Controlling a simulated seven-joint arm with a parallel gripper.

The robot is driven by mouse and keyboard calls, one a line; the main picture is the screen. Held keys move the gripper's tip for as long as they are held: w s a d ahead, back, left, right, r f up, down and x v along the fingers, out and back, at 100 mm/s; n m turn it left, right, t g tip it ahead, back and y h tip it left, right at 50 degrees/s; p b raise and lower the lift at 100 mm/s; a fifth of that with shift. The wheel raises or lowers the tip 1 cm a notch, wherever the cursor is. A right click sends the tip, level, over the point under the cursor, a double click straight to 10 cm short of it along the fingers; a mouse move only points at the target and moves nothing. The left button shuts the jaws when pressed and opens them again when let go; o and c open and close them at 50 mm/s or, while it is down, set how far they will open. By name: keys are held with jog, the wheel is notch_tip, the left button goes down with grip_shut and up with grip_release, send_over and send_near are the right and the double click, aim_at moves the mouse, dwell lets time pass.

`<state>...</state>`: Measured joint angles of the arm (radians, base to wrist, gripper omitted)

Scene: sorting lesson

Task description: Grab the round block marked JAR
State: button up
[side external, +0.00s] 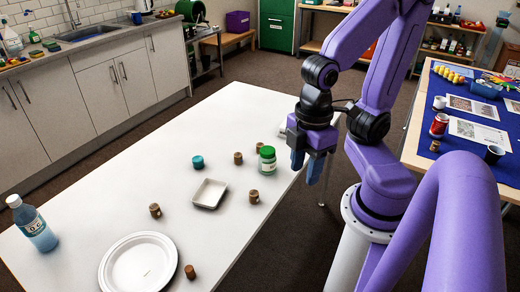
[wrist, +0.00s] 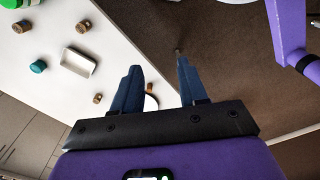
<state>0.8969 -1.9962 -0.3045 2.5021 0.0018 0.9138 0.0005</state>
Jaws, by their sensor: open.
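Several small round brown blocks stand on the white table (side external: 95,200): one left of the tray (side external: 155,210), one right of it (side external: 254,196), one behind it (side external: 238,158), one by the plate (side external: 190,271) and one by the green-lidded jar (side external: 259,147). Their markings are too small to read, so I cannot tell which says JAR. Some blocks also show in the wrist view, including one near the left finger (wrist: 98,97). My gripper (side external: 306,167) is open and empty, above and beyond the table's right edge; its blue fingers are apart in the wrist view (wrist: 159,64).
A green-lidded jar (side external: 267,162), a teal round object (side external: 197,162), a shallow tray (side external: 209,194), a white plate (side external: 138,264) and a blue bottle (side external: 35,226) stand on the table. A blue-covered table (side external: 462,160) with cups is at right. Bare tabletop lies between objects.

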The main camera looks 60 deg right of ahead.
dwell(0.4)
jog(key=o, duration=0.4)
